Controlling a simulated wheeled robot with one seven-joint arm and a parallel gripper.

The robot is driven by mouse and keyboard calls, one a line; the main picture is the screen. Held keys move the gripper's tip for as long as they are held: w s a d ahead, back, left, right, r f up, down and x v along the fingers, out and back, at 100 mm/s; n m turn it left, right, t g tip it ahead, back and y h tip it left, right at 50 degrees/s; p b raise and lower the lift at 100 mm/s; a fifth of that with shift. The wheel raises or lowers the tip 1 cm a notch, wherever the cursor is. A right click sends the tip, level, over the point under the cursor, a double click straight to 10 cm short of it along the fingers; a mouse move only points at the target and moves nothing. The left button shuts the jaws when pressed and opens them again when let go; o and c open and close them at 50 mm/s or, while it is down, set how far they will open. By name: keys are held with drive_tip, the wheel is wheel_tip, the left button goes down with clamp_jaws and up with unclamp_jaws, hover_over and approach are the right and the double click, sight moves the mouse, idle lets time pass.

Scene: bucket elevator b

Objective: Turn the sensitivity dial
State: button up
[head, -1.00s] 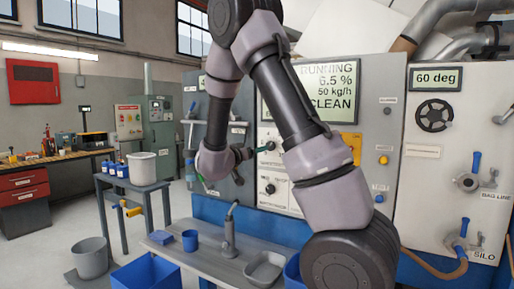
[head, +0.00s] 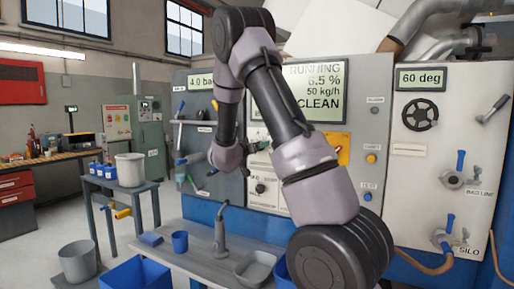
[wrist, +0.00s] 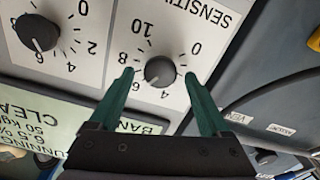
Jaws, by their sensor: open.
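The sensitivity dial (wrist: 160,71) is a small dark round knob on a white plate numbered 0 to 10. Its lettering appears upside down in the wrist view. Its pale mark faces the lower left, around the 4 to 6 side. My gripper (wrist: 158,75) is open, with one green fingertip on each side of the knob and a visible gap at each side. How deep the fingertips reach along the knob is hard to tell. In the head view my gripper (head: 259,146) is at the left part of the control panel, and the dial is not clearly visible there.
A second black dial (wrist: 37,32) is to the left in the wrist view. The display (wrist: 35,125) lies close below the fingers. A grey panel with a dark cable (wrist: 265,90) is at the right. A bench (head: 205,255) with a tray (head: 256,268) stands below the panel.

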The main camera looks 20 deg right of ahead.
clamp_jaws()
drive_tip(key=shift+m, duration=1.1)
unclamp_jaws()
drive_tip(key=v, duration=1.1)
drive_tip(key=shift+d, duration=0.1)
